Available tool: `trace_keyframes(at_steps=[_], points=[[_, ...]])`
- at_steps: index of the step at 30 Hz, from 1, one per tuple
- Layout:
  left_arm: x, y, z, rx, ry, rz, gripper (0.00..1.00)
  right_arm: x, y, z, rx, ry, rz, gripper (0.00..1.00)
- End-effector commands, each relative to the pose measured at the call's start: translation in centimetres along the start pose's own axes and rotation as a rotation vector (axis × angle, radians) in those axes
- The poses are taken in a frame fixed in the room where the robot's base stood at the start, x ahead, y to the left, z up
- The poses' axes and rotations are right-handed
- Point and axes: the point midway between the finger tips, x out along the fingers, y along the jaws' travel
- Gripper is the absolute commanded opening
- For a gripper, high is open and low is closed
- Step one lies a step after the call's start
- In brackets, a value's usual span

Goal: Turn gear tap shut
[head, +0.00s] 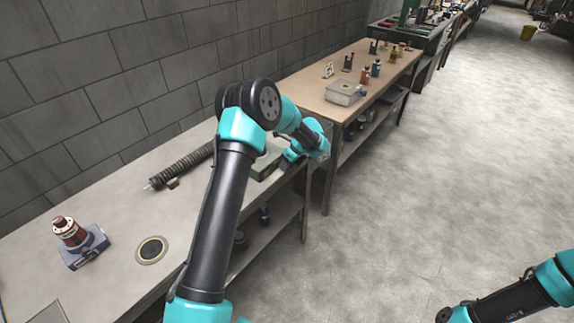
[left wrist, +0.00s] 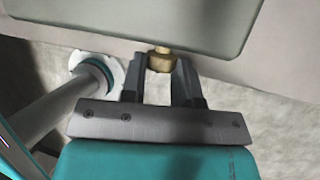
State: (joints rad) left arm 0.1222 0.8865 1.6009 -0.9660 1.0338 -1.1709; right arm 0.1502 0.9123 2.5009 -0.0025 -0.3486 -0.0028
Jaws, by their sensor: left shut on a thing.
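A grey-green box (head: 266,163) sits near the front edge of the near bench, partly hidden by my left arm. Its flat face (left wrist: 150,18) fills the top of the left wrist view. A small brass tap piece (left wrist: 160,62) stands out from the box's edge. My left gripper (left wrist: 161,72) is shut on this brass piece, with one dark finger on each side. In the head view my left wrist bends back toward the box and the fingers are hidden. Gear teeth cannot be made out. My right arm shows at the lower right; its gripper is out of view.
A ribbed dark tube (head: 182,167) lies on the bench near the wall. A second bench (head: 300,86) stands beyond. The floor at right is clear.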

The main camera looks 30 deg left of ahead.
Motion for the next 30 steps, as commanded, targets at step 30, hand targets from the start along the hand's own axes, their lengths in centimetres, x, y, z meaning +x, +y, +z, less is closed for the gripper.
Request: trace_keyframes(at_steps=[30], points=[[-0.41, -0.09, 0.08, 0.014, -0.002, 0.035, 0.39, 0.00, 0.00, 0.00, 0.000, 0.000, 0.000, 0.61]])
